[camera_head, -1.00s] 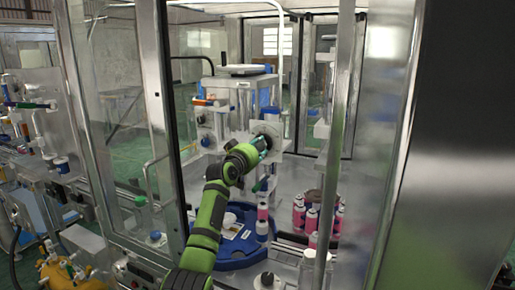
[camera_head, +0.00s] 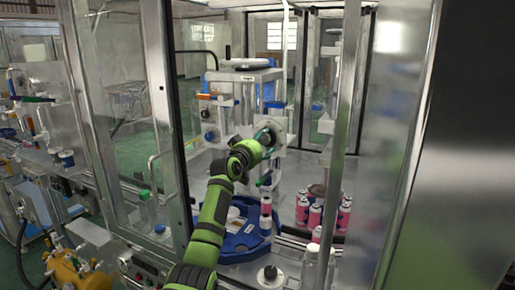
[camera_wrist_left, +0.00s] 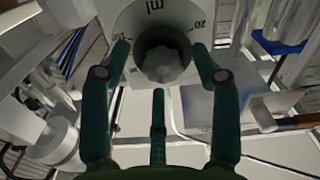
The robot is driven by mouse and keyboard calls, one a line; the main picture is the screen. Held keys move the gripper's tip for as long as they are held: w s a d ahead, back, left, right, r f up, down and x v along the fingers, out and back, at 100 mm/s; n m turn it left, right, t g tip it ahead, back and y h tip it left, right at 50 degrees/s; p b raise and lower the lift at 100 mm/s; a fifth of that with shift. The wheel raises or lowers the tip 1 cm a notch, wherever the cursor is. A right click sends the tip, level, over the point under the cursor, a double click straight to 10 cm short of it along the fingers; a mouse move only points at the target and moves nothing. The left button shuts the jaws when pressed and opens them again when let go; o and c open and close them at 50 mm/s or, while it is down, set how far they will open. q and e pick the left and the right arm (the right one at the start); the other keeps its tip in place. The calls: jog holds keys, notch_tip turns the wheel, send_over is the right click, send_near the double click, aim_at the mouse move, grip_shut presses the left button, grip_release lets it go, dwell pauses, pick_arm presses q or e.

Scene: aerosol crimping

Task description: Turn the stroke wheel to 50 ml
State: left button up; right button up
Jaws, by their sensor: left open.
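The stroke wheel is a dark ribbed knob (camera_wrist_left: 158,55) on a pale round dial plate (camera_wrist_left: 180,18) in the left wrist view. The plate carries "ml" and a "20" mark. In the head view the dial (camera_head: 275,126) faces my left gripper (camera_head: 264,140), which hides part of it. In the left wrist view my left gripper (camera_wrist_left: 160,75) is open, with dark green fingers to the left and right of the knob and a third finger below it. I cannot tell whether any finger touches the knob. My right gripper is not in view.
More cans (camera_head: 310,214) stand in a group to the right. Metal posts and glass doors frame the cabinet opening. A yellow device (camera_head: 78,275) stands outside at lower left.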

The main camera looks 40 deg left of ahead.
pick_arm(q)
jog(key=v, duration=1.2)
jog(key=shift+w+f, duration=0.1)
jog(key=w+a+n+b, duration=0.1)
jog(key=w+n+b, duration=0.1)
jog(key=w, duration=0.1)
jog(key=w+a+n+b, duration=0.1)
jog(key=w+n+b, duration=0.1)
jog(key=w, duration=0.2)
jog(key=w+a+r+n+b, duration=0.1)
jog(key=w+n+b, duration=0.1)
jog(key=w+b, duration=0.1)
jog(key=shift+w+a, duration=0.35)
jog(key=shift+w, duration=0.2)
jog(key=shift+w+a+f, duration=0.15)
jog(key=shift+w+a, duration=0.05)
jog(key=shift+w, duration=0.45)
